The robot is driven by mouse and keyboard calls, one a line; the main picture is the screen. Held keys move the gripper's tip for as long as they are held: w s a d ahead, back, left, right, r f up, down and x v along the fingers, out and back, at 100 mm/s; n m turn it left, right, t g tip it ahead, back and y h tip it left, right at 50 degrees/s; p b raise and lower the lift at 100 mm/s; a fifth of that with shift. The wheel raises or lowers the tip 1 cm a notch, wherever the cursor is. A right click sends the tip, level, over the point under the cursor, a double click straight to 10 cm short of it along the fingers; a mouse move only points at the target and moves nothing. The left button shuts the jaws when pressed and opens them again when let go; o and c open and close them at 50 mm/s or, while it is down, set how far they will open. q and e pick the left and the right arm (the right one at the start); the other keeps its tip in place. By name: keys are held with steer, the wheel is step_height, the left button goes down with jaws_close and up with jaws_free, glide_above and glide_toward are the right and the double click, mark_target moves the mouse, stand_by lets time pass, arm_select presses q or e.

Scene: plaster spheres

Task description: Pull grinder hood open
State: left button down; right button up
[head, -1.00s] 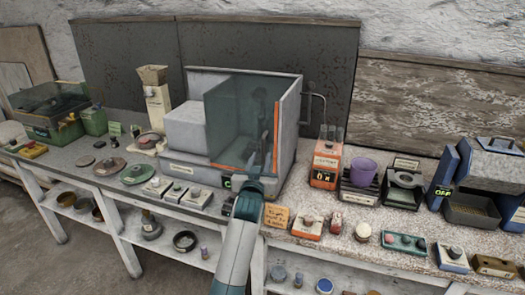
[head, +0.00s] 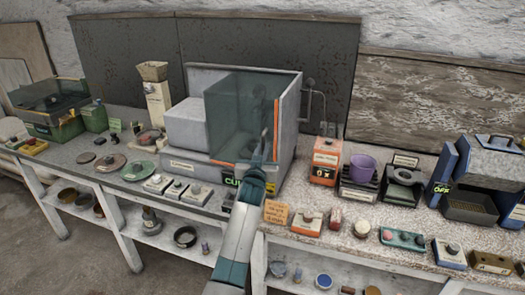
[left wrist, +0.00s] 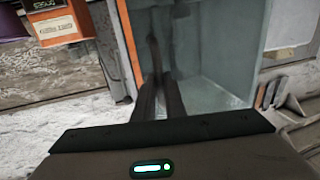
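The grinder is a pale grey box (head: 186,128) on the bench, with a tinted see-through hood (head: 228,105) edged in orange at its right and bottom. The hood covers the right part of the box front. My left gripper (head: 264,140) is at the hood's lower right, by the orange edge. In the left wrist view its two dark fingers (left wrist: 160,80) point at the hood pane (left wrist: 215,60), close together. A thin dark upright bar (left wrist: 154,52) shows just beyond the fingertips. I cannot tell whether they grip it. My right gripper is not in view.
An orange box (head: 325,162), a purple cup (head: 362,166) and a blue machine (head: 490,165) stand to the right. Several small switch boxes line the bench's front edge. Discs (head: 110,163) lie to the left. Dark panels and a wall close off the back.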

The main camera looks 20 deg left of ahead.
arm_select(q)
glide_toward(237, 136)
steer(key=w, duration=0.4)
steer(key=shift+a+f+p, duration=0.1)
steer(key=shift+a+p, duration=0.15)
steer(key=shift+p, duration=0.1)
steer(key=a+b, duration=0.2)
steer(key=a, duration=1.2)
steer(key=shift+w+a, duration=0.3)
steer(key=shift+a, duration=0.1)
steer(key=c, duration=1.8)
jaws_free()
steer(key=shift+s+f+b, duration=0.1)
steer(key=shift+b, duration=0.2)
